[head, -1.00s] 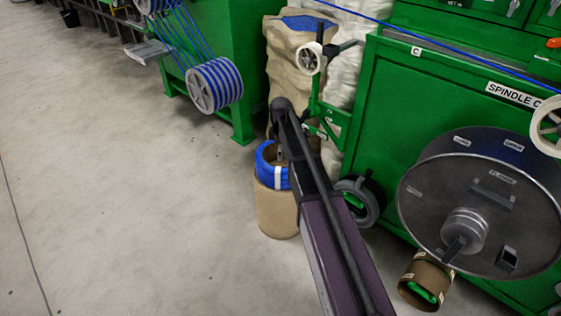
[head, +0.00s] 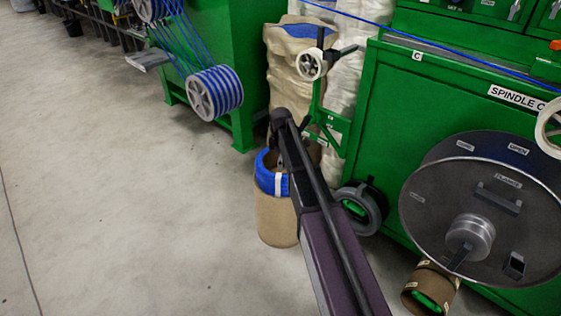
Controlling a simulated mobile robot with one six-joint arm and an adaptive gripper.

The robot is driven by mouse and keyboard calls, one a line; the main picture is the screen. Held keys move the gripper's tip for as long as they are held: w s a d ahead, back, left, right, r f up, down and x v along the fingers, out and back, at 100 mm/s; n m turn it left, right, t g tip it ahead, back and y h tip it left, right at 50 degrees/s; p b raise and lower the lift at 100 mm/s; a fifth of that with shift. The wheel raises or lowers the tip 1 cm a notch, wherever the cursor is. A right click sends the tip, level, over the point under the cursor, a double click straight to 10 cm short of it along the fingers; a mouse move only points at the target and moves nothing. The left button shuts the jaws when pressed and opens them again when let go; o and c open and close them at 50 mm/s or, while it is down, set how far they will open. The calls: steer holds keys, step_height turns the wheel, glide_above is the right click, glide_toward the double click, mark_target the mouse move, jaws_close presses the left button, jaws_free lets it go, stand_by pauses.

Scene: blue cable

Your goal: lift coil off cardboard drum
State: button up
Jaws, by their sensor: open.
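The blue cable coil (head: 267,181) sits around the top of the brown cardboard drum (head: 277,222), with a white band on its front. The drum stands upright on the floor. My arm reaches over the drum from the lower right and covers the coil's right side. My gripper (head: 283,165) shows only in small part at the drum's mouth, beneath the end of my arm. It is open, inside or just over the coil's ring. The arm and the coil hide its fingertips, and I cannot tell whether they touch the coil.
A green machine (head: 390,130) with a large grey disc (head: 430,205) stands at right. A dark ring-shaped reel (head: 372,212) and a smaller brown drum (head: 415,295) are near its base. A tan sack (head: 283,80) stands behind the drum. Floor to the left is clear.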

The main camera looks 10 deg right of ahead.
mark_target(281, 176)
steer(key=shift+f+b, duration=4.55)
steer(key=shift+f, duration=0.3)
steer(key=shift+c, duration=0.2)
jaws_close()
